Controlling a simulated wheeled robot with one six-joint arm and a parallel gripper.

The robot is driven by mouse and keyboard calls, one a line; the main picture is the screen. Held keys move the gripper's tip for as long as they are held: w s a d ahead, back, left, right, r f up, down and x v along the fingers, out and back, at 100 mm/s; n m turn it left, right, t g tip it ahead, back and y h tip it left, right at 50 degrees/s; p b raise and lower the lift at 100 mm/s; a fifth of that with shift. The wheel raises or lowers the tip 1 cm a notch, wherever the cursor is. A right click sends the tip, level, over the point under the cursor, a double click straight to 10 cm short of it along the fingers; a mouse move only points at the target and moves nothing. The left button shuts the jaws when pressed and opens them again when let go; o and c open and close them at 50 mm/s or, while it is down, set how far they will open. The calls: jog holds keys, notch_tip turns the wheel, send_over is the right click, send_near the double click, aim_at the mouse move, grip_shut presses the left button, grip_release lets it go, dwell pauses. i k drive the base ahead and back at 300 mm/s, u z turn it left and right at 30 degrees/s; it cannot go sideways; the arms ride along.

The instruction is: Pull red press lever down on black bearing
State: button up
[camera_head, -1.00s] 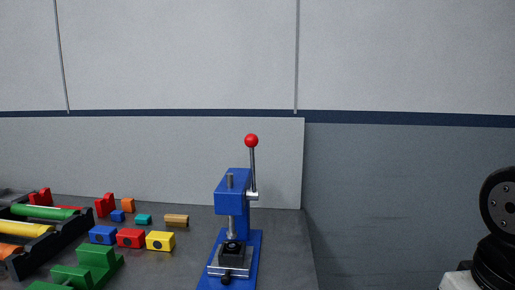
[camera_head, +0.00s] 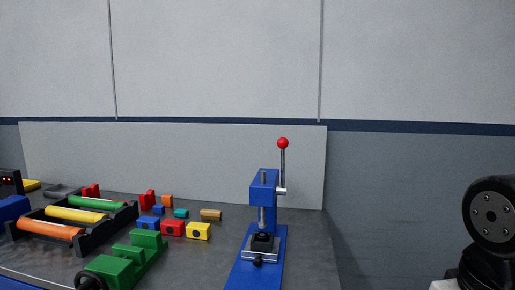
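The blue press (camera_head: 264,190) stands at the right part of the dark table. Its lever (camera_head: 283,165) is a thin metal rod standing upright, with a red ball knob (camera_head: 283,143) on top. The black bearing block (camera_head: 262,241) sits on the metal plate of the press, under the ram (camera_head: 262,217). I cannot tell whether the ram touches the block. My gripper is not in view; only a black, round part of my arm shows at the right edge.
Left of the press lie small coloured blocks, including a yellow one (camera_head: 198,231) and a red one (camera_head: 173,228). A green stepped fixture (camera_head: 135,262) and a black rack (camera_head: 121,216) with coloured rollers stand further left. A pale panel (camera_head: 180,160) rises behind.

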aim_at(282, 143)
jog(key=u, duration=0.1)
jog(key=i, duration=0.85)
jog(key=z, duration=0.1)
